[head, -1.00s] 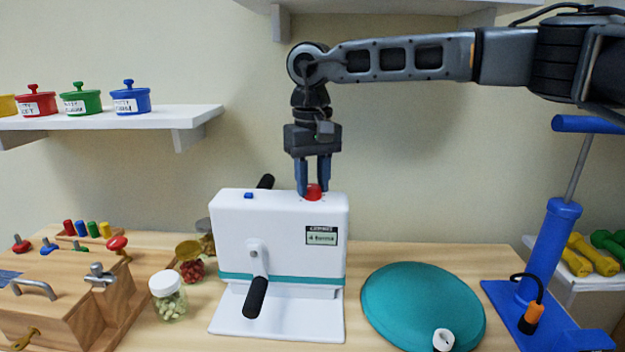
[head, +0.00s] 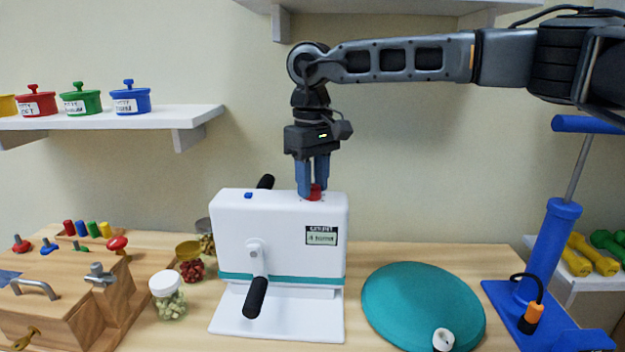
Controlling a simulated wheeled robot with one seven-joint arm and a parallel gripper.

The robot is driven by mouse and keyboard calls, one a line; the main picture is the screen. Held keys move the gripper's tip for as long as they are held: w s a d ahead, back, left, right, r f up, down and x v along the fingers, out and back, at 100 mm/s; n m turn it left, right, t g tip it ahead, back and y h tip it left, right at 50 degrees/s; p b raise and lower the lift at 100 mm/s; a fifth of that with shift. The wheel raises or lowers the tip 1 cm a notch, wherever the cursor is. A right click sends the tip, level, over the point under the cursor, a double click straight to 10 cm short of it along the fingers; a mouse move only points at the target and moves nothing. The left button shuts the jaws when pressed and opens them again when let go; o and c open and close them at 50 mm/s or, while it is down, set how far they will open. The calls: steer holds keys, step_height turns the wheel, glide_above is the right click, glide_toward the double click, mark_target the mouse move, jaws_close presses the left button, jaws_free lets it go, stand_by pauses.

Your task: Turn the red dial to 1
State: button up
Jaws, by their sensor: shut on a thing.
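The red dial (head: 316,193) sits on top of the white hand-crank machine (head: 230,235), near its right end. My gripper (head: 312,190) points straight down from above and is shut on the dial, its blue fingers partly covering it. The machine's front has a small display (head: 321,236) with text too small to read surely; it seems to show a 4. The dial's own marks cannot be made out. A blue button (head: 248,196) is on the machine's top left, and black crank handles (head: 256,297) stick out front and back.
A wooden board with knobs and latches (head: 75,290) and a jar with a white lid (head: 167,295) stand left. A teal disc cushion (head: 420,300) and a blue pump (head: 548,250) stand right. A shelf with coloured pots (head: 130,100) hangs at upper left.

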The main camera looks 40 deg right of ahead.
mark_target(312, 186)
steer(key=shift+r, duration=0.1)
steer(key=o, duration=1)
steer(key=shift+o, duration=0.2)
steer(key=shift+r+b, duration=0.35)
steer(key=shift+r, duration=3.5)
